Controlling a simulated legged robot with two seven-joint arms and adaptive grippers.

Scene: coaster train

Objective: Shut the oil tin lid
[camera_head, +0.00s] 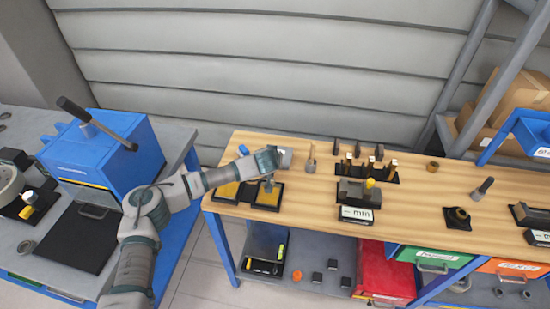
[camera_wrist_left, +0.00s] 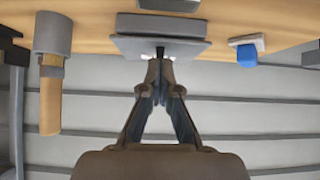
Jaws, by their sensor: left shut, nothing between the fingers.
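Two shallow dark square pieces with yellow insides lie side by side near the left end of the wooden bench; they look like the open oil tin, the left piece (camera_head: 227,191) and the right piece (camera_head: 265,199). I cannot tell which is the lid. My left gripper (camera_head: 268,186) points down over the right piece, its fingers shut and empty. In the left wrist view the closed fingertips (camera_wrist_left: 160,56) are at the edge of a grey plate (camera_wrist_left: 185,48); whether they touch it is unclear. My right gripper is not in view.
A mallet-like tool (camera_head: 310,164) stands right of the gripper and also shows in the left wrist view (camera_wrist_left: 51,90). A blue piece (camera_head: 243,150) lies behind the dark pieces. A blue press (camera_head: 100,145) stands left, across a gap. A block labelled "min" (camera_head: 356,215) sits farther right.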

